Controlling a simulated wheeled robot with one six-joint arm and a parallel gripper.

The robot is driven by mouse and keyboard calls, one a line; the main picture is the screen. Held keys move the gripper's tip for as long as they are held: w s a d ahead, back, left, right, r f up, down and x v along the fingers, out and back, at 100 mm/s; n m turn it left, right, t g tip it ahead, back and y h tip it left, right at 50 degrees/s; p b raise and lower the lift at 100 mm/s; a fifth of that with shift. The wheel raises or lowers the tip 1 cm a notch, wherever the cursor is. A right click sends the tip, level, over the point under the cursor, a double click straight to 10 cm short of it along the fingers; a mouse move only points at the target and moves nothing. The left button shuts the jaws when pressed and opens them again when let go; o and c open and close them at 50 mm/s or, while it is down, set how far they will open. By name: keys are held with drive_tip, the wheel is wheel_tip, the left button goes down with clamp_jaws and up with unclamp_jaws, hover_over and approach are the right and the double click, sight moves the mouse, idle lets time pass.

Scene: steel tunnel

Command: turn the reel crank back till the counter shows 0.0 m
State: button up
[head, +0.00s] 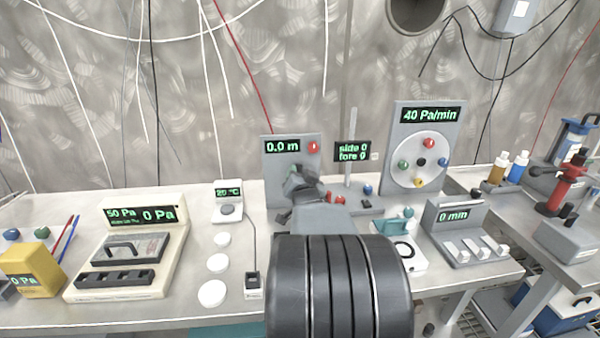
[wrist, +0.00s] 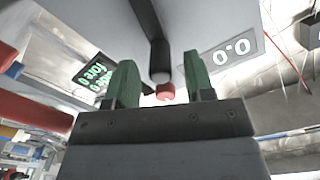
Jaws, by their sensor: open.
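The counter (head: 283,147) on the grey reel panel (head: 270,185) reads 0.0 m in the head view. It also shows upside down in the wrist view (wrist: 232,52). A red knob (head: 314,147) sits right of the counter. In the wrist view a red knob (wrist: 166,92) shows at the end of a dark bar, which looks like the crank. My gripper (head: 300,180) is in front of the panel. Its green fingers (wrist: 160,85) are open, one on each side of the dark bar, with gaps visible. My arm hides the panel's lower part.
A "side 0 fore 0" display (head: 352,151) stands just right of the panel. A "40 Pa/min" dial board (head: 420,150) is further right, with a "0 mm" block (head: 455,235) in front. White discs (head: 218,263) and a "20 °C" box (head: 228,200) lie left.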

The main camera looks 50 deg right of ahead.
drive_tip(key=shift+x, duration=1.35)
drive_tip(key=shift+c, duration=0.5)
drive_tip(key=c, duration=0.8)
drive_tip(key=n+b, duration=0.1)
drive_tip(key=b, duration=0.1)
drive_tip(key=shift+w+a+f+b, duration=0.2)
drive_tip(key=shift+b, duration=0.15)
clamp_jaws()
drive_tip(key=shift+w+a+r+n+b, duration=0.15)
drive_tip(key=shift+a+r+n+b, duration=0.05)
drive_tip(key=shift+n+b, duration=0.45)
drive_tip(key=shift+w+a+r+n+b, duration=0.15)
drive_tip(key=shift+a+r+n+b, duration=0.05)
drive_tip(key=shift+n+b, duration=0.4)
unclamp_jaws()
drive_tip(key=o, duration=0.7)
drive_tip(key=shift+w+a, duration=0.1)
drive_tip(key=shift+a, duration=0.05)
drive_tip(key=shift+o, duration=1)
